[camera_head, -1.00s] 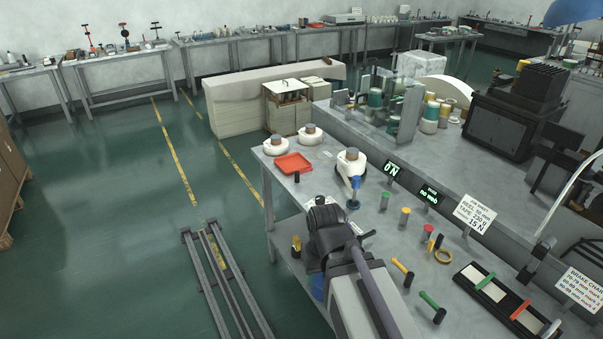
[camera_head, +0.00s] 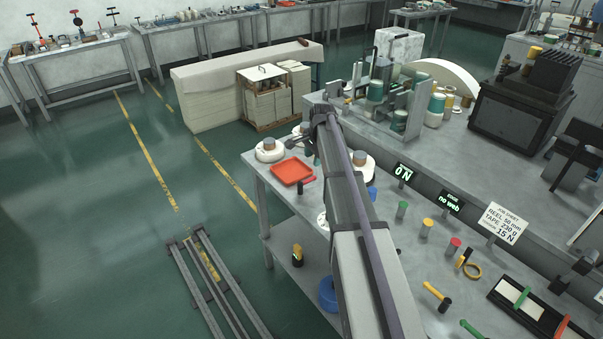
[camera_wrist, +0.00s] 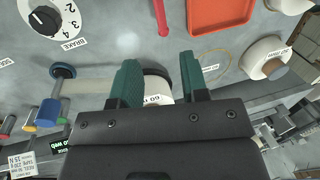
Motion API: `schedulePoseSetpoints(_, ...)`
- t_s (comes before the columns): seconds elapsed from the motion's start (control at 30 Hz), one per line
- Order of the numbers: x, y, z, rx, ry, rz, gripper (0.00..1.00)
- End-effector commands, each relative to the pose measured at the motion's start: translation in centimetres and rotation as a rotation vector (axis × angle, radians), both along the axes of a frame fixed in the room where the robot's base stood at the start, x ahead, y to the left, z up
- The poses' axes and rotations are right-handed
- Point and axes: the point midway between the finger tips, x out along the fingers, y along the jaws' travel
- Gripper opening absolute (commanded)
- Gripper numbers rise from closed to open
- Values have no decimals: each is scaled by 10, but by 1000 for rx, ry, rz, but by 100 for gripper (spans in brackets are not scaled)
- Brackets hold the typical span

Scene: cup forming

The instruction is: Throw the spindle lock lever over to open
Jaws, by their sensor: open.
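In the wrist view my gripper (camera_wrist: 159,78) is open, its two green fingers apart. A white roll with a partly covered label (camera_wrist: 158,88) shows beyond the gap; I see nothing gripped. A thin red bar (camera_wrist: 162,18) lies above the gap, beside the red tray (camera_wrist: 222,14); I cannot tell whether it is the spindle lock lever. A blue-ended spindle (camera_wrist: 62,71) with a pale shaft is to the left. In the head view my arm reaches over the bench toward the rolls, and my fingers cannot be made out there.
A brake dial (camera_wrist: 44,20) sits at upper left of the wrist view. A white roll with a grey core (camera_wrist: 267,60) is at right. In the head view, coloured pegs (camera_head: 427,227) and a hammer (camera_head: 437,296) occupy the bench's right side. A floor rail (camera_head: 215,275) runs at left.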

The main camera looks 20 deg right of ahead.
Motion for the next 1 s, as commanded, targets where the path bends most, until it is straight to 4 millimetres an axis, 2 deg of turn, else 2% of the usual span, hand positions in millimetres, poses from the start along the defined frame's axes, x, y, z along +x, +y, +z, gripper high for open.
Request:
schedulePoseSetpoints(0.17, 2, 1, -12, -1, 1, 3, 41)
schedulePoseSetpoints(0.27, 5, 2, -30, -1, 1, 4, 41)
schedulePoseSetpoints(0.5, 16, 4, -87, -1, 1, 5, 41)
schedulePoseSetpoints(0.6, 19, 5, -103, -1, 1, 5, 41)
schedulePoseSetpoints(0.7, 21, 6, -109, -1, 1, 5, 41)
schedulePoseSetpoints(0.93, 21, 6, -106, -1, 1, 5, 41)
schedulePoseSetpoints(1.0, 21, 6, -106, -1, 1, 5, 36)
